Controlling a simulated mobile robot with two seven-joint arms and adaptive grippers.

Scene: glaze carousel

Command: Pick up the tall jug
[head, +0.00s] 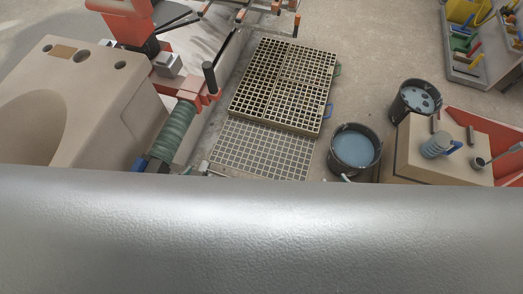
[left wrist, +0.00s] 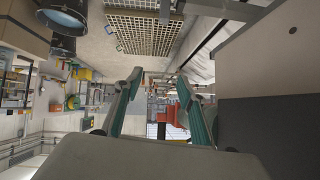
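I cannot pick out a tall jug in either view. In the left wrist view my left gripper (left wrist: 159,76) shows its two teal-padded fingers apart, with nothing between them. The view there looks past the fingers into the cluttered room. Neither gripper shows in the head view, where a large, smooth grey surface very close to the camera covers the lower part and hides what is behind it. My right gripper is in neither view.
A beige basin-like body (head: 50,120) stands at the left. A grating (head: 285,85) lies in the middle. A bucket of blue liquid (head: 355,148), a second dark bucket (head: 416,98) and a tan block (head: 412,160) with small items stand at the right.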

